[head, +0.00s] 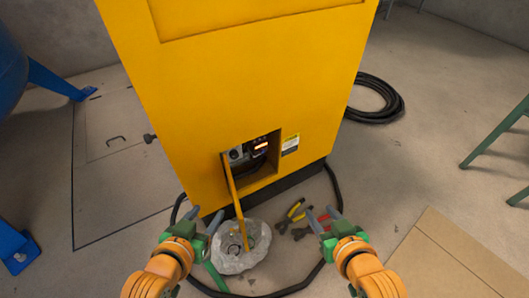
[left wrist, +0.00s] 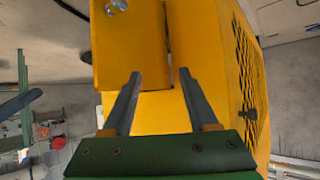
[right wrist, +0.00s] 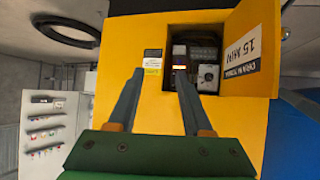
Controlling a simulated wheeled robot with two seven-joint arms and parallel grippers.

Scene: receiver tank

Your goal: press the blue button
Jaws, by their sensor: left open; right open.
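A yellow cabinet (head: 250,90) stands ahead with a small opening low in its front. The opening holds a dark control panel (head: 258,150) with a lit orange display and a grey unit. I cannot make out a blue button. The opening's yellow door (head: 233,195) is swung open; it also shows in the right wrist view (right wrist: 250,45) with writing on it. My left gripper (head: 207,214) is open and empty, in front of the cabinet and left of the door. My right gripper (head: 322,212) is open and empty, right of the opening. The right wrist view shows the panel (right wrist: 195,68) beyond its fingers.
A clear plastic bag (head: 240,250) lies on the floor below the door, with pliers (head: 291,216) beside it. A black hose loops around there. A coiled hose (head: 374,98) lies at the back right. A cardboard sheet (head: 450,262) and green metal legs are at the right.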

